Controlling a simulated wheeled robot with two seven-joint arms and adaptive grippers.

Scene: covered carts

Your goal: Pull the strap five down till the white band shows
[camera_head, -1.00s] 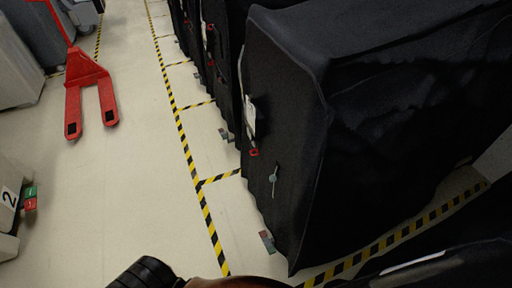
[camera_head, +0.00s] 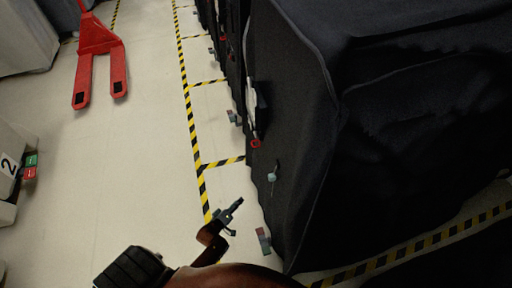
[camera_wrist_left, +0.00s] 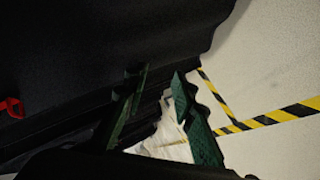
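A black covered cart (camera_head: 300,110) fills the right half of the head view. On its narrow side hang a white tag (camera_head: 252,100), a red loop (camera_head: 255,143) and a short strap with a grey-green buckle (camera_head: 272,177). I cannot tell which of these is strap five, and I see no white band on the strap. My left gripper (camera_head: 236,205) is low beside this side, apart from the buckle. In the left wrist view its green fingers (camera_wrist_left: 157,75) are spread, with black cover and a pale patch behind them. A red piece (camera_wrist_left: 12,107) shows at that view's left edge. My right gripper is out of view.
More black covered carts (camera_head: 225,50) stand in a row behind. Yellow-black floor tape (camera_head: 190,110) marks the bays. A red pallet jack (camera_head: 98,55) stands at the upper left. A grey unit marked 2 (camera_head: 8,165) is at the left edge. The aisle floor is clear.

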